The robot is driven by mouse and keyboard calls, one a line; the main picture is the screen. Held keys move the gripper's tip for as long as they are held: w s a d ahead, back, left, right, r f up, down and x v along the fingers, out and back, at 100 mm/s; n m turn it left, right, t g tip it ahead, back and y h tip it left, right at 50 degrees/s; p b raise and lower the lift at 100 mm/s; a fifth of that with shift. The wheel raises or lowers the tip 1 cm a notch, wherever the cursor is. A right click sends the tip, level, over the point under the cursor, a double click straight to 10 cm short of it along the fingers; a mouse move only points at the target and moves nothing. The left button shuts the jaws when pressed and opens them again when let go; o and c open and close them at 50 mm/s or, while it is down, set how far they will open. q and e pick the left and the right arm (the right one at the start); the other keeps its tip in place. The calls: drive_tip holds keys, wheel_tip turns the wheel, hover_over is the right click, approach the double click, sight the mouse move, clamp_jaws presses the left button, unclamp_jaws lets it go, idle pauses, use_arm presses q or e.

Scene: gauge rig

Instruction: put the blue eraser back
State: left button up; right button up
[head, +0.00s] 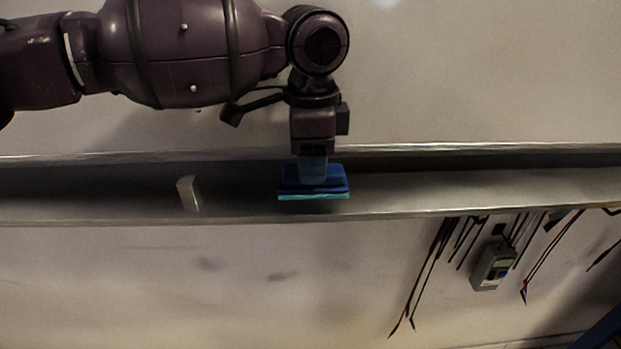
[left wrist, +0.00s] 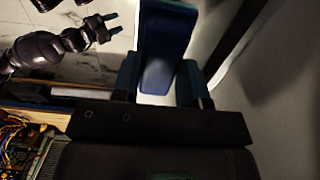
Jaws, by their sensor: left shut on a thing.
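The blue eraser (head: 330,187) has a dark blue body and a teal lower edge. In the head view it is level, at the long metal tray (head: 480,190). I cannot tell whether it touches the tray floor. My left gripper (head: 313,170) points down and is shut on the eraser from above. In the left wrist view the eraser (left wrist: 168,45) shows as a blue block between the two fingers (left wrist: 158,85). My right gripper (left wrist: 113,27) shows small at the upper left of that view, with its fingers apart and nothing between them.
A small pale grey block (head: 188,193) stands in the tray, left of the eraser. The tray is clear to the right. Below it hang several leads (head: 430,270) and a grey meter (head: 493,266). A box of wires and circuit parts (left wrist: 22,140) shows in the left wrist view.

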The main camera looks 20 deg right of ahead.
use_arm(q)
wheel_tip(320, 180, down, 3)
drive_tip(key=shift+f, duration=0.2)
use_arm(e)
drive_tip(key=shift+f, duration=0.3)
drive_tip(key=shift+r, duration=0.1)
use_arm(q)
drive_tip(key=o, duration=0.8)
wheel_tip(320, 180, up, 12)
drive_tip(key=shift+r+p, duration=0.1)
drive_tip(key=shift+p, duration=0.5)
use_arm(e)
drive_tip(key=shift+s+d+r, duration=0.1)
drive_tip(key=shift+s+r, duration=0.05)
drive_tip(key=shift+r, duration=0.2)
